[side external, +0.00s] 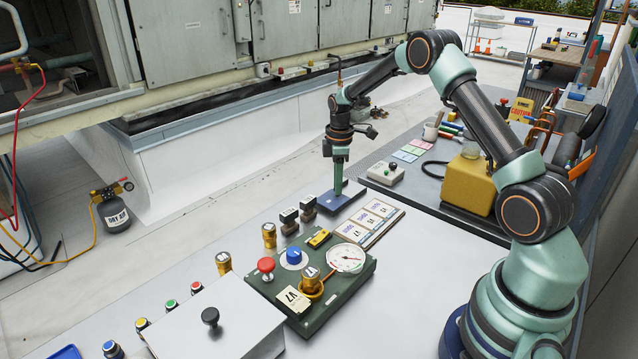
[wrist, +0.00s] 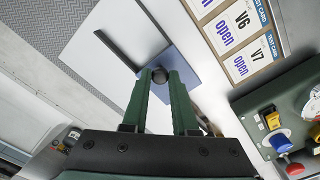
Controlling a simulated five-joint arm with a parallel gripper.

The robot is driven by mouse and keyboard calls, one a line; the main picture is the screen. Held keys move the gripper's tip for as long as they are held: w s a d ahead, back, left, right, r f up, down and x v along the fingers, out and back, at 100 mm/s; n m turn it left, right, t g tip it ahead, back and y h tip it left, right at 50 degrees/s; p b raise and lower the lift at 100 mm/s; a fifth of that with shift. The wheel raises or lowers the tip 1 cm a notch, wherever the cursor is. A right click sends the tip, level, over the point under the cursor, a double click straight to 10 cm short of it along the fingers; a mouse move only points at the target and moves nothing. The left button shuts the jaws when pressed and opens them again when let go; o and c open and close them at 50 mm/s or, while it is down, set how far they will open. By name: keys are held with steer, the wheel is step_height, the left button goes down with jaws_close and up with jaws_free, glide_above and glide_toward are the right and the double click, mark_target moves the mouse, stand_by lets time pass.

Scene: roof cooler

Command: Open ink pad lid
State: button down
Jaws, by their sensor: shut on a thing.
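The ink pad (side external: 340,201) is a flat dark blue block near the far end of the white table. In the wrist view its blue top (wrist: 188,72) shows beside and beyond the fingertips. My gripper (side external: 338,189) points straight down at it. In the wrist view my gripper (wrist: 160,80) is shut on a small dark round knob (wrist: 160,74) over the blue top. I cannot tell whether the lid is raised at all; it looks flat. The fingers hide part of the pad.
Test cards (side external: 370,220) on a board lie just right of the pad. A green panel (side external: 318,280) with gauge and buttons is nearer. A grey mat with a yellow container (side external: 466,184) lies behind right.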

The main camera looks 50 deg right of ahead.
stand_by(0.3)
steer(key=d, duration=0.7)
steer(key=shift+d, duration=0.15)
steer(key=c, duration=0.7)
jaws_free()
steer(key=shift+r, duration=0.1)
step_height(320, 180, up, 12)
